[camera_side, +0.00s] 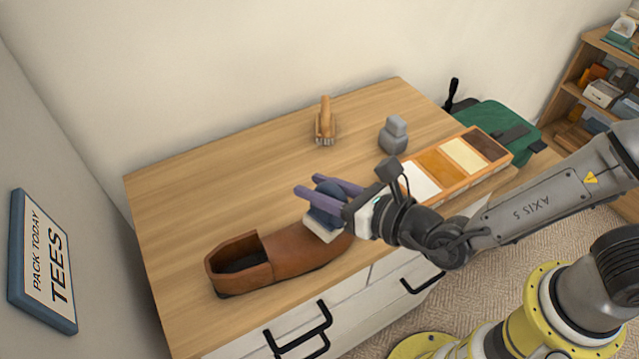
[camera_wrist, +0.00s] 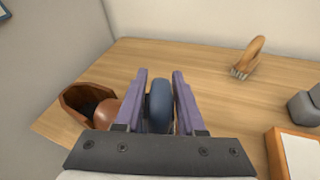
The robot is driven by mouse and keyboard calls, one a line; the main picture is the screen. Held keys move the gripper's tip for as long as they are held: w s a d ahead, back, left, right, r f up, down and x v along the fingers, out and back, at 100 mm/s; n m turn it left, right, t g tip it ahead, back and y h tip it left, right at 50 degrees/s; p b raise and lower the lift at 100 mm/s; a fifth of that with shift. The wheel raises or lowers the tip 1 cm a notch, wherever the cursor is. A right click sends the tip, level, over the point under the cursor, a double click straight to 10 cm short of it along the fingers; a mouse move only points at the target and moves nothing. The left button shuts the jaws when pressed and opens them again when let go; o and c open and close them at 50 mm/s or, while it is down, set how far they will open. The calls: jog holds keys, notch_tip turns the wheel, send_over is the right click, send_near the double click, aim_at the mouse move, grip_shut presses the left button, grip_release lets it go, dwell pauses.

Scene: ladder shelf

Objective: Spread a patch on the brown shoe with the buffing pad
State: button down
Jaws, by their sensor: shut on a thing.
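The brown shoe (camera_side: 288,251) lies on the wooden dresser top near its front edge, heel opening to the left. In the wrist view its heel part (camera_wrist: 76,99) shows at the left. My gripper (camera_side: 322,196) is over the toe end of the shoe, its purple fingers shut on the buffing pad (camera_side: 321,216). The pad has a dark blue grip and a pale underside. Its blue grip (camera_wrist: 159,103) shows between the fingers (camera_wrist: 159,90) in the wrist view. The pale underside is at or just above the toe; I cannot tell whether they touch.
A tray (camera_side: 408,198) with white, orange, cream and dark brown compartments lies at the right. A wooden-handled brush (camera_side: 325,124) and a grey block-like object (camera_side: 393,135) stand farther back. A green bag (camera_side: 497,126) is beyond the tray. The dresser's back left is clear.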

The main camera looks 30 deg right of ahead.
jog(key=shift+a+f, duration=0.15)
jog(key=shift+f, duration=0.45)
jog(key=shift+f, duration=0.1)
jog(key=shift+d+f, duration=0.1)
jog(key=shift+d, duration=0.35)
jog(key=shift+s+d+f, duration=0.1)
jog(key=shift+d, duration=0.4)
